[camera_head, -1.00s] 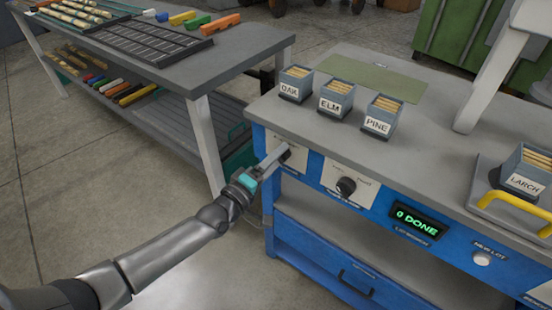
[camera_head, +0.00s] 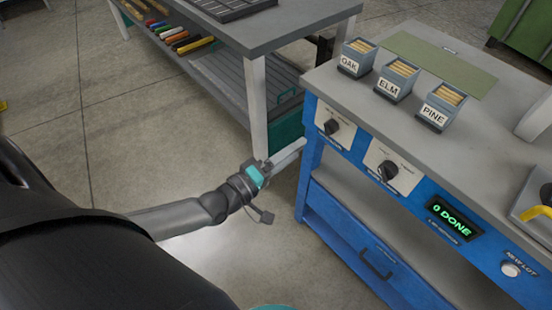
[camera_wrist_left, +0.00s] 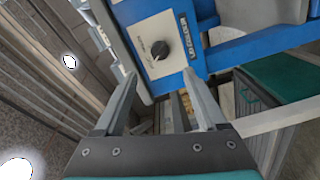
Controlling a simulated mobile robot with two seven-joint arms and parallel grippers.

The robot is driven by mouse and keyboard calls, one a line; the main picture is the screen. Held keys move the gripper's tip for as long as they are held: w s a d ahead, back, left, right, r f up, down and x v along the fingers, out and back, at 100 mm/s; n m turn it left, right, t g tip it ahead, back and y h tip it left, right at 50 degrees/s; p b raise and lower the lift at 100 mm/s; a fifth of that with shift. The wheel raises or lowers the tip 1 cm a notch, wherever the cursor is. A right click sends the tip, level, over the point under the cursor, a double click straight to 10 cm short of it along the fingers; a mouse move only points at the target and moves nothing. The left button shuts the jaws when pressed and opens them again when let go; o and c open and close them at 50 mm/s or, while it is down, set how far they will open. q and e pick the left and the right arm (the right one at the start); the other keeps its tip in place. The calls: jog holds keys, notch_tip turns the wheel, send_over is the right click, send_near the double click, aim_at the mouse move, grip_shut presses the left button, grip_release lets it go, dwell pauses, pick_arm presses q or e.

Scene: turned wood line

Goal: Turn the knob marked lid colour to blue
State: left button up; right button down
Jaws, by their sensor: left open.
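A dark knob (camera_head: 331,127) on a pale plate sits at the left end of the blue bench front. The wrist view shows a dark knob (camera_wrist_left: 160,50) on a pale plate, beside a dark label that seems to read lid colour. Its setting is too small to read. A second dark knob (camera_head: 388,170) sits further right on its own plate. My left gripper (camera_head: 300,146) is open and empty, left of and below the first knob and apart from it. In the wrist view its fingers (camera_wrist_left: 159,80) point towards the knob plate, with nothing between them. My right gripper is not in view.
Small bins marked oak (camera_head: 350,66), elm (camera_head: 389,88) and pine (camera_head: 434,117) stand on the bench top. A green display (camera_head: 454,217) reads 0 DONE, left of a white button (camera_head: 511,270). A grey rack table (camera_head: 290,30) stands behind my left gripper.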

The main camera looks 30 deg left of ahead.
pick_arm(q)
jog(key=v, duration=0.4)
jog(key=shift+s+a+p, duration=0.15)
jog(key=shift+s+p, duration=0.2)
jog(key=s+a+f+m+g+y, duration=0.2)
jog(key=f, duration=0.6)
jog(key=s+a+f+m+g+y, duration=0.1)
jog(key=s+a+f+m+g, duration=0.15)
jog(key=f, duration=0.55)
jog(key=s+a+f+m+g+y, duration=0.1)
jog(key=s+f+m+g+y, duration=0.15)
jog(key=f, duration=0.55)
jog(key=s+d+f+m+g, duration=0.1)
jog(key=s+f+m+g, duration=0.2)
jog(key=s+f, duration=0.3)
jog(key=s+d+f+m+g+y, duration=0.1)
jog(key=s+f+m+g, duration=0.2)
jog(key=s+f, duration=0.4)
jog(key=s+g, duration=0.1)
jog(key=s, duration=0.5)
jog(key=shift+s+g, duration=0.25)
jog(key=shift+g, duration=0.15)
jog(key=shift+d, duration=0.15)
